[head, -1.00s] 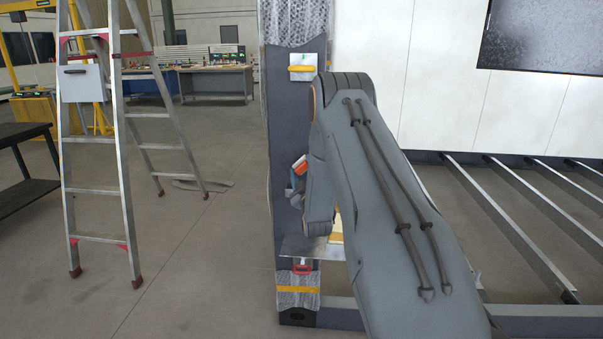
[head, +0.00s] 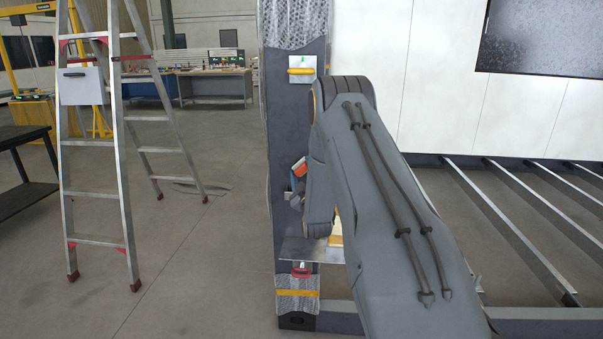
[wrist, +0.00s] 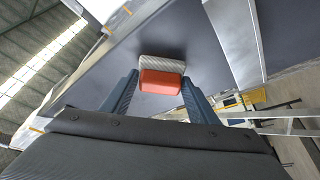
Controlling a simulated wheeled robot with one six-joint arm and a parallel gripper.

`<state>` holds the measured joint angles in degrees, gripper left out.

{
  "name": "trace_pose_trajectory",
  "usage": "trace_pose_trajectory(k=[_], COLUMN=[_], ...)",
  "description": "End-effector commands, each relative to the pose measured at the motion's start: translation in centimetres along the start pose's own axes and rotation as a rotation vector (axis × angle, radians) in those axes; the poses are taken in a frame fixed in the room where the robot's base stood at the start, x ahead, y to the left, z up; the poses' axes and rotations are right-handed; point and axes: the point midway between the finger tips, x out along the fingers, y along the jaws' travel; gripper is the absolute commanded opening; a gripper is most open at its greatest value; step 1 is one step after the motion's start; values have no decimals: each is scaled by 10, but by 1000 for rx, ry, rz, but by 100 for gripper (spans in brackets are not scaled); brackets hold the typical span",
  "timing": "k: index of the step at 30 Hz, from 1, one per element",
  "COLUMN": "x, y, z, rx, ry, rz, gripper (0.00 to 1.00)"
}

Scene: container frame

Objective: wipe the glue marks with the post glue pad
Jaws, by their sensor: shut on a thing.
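My gripper (wrist: 160,85) is shut on the post glue pad, which has an orange-red block (wrist: 161,83) for a grip and a pale ribbed face (wrist: 162,63). The pad is at the dark grey post (wrist: 120,68); I cannot tell whether it touches the surface. In the head view the orange of the pad (head: 300,166) shows beside the post (head: 282,130), left of my arm, which hides most of my gripper. I can make out no clear glue marks in either view.
Clear wrap (head: 294,22) covers the post's top. A stepladder (head: 95,150) stands left on open floor. Steel floor beams (head: 520,215) lie to the right.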

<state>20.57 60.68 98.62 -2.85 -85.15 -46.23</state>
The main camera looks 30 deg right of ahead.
Motion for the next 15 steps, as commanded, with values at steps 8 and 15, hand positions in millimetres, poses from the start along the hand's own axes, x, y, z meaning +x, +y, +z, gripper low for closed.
trace_pose_trajectory(k=[8, 15], x=[5, 9], y=[0, 0], z=[2, 4], rx=[0, 0], ry=[0, 1], rz=[1, 1], gripper=[36, 36])
